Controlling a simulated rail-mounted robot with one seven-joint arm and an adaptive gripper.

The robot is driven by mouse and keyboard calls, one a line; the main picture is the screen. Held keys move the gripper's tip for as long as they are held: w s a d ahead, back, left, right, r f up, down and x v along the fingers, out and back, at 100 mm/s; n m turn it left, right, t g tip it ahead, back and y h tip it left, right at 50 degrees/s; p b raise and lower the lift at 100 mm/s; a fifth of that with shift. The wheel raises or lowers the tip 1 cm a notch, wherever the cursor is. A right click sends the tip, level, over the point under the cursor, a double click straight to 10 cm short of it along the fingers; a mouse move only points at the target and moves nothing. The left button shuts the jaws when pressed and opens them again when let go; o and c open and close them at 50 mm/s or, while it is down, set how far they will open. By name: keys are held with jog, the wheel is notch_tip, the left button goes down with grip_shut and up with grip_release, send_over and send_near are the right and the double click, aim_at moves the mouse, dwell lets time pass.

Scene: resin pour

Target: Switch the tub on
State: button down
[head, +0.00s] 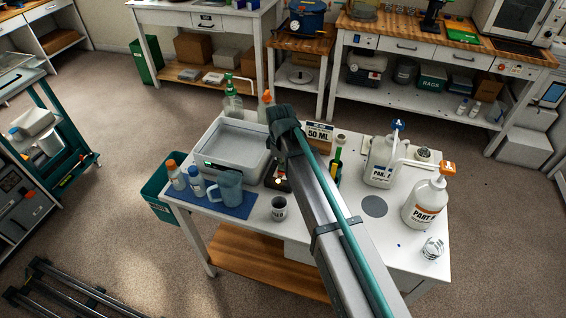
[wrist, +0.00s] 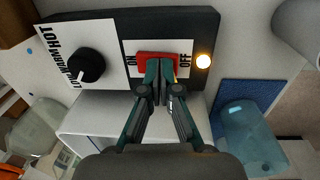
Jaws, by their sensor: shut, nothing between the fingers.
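The tub (head: 238,138) is a pale grey box on the white table in the head view, with a small green light on its front. Its black control box (head: 274,184) is beside it, partly hidden by my arm. In the wrist view the control panel (wrist: 112,22) shows a red rocker switch (wrist: 152,58) between the labels ON and OFF. A round lamp (wrist: 203,61) beside OFF glows yellow-white. A black knob (wrist: 86,65) has LOW, WARM and HOT marks. My gripper (wrist: 158,68) is shut and empty, its tips at the red switch; I cannot tell whether they touch it.
A blue mat (head: 238,208) holds a blue-grey jug (head: 229,187) and small bottles, left of the control box. A mug (head: 279,208) stands in front. Two white jugs, PAR. F (head: 380,170) and PART (head: 424,205), stand at right beyond my arm.

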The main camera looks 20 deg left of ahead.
jog(key=shift+w+r+p, duration=0.1)
jog(key=shift+r+p, duration=0.25)
jog(key=shift+r, duration=0.1)
notch_tip(320, 180, up, 13)
jog(key=w+b, duration=0.1)
jog(key=shift+w, duration=0.4)
dwell(0.3)
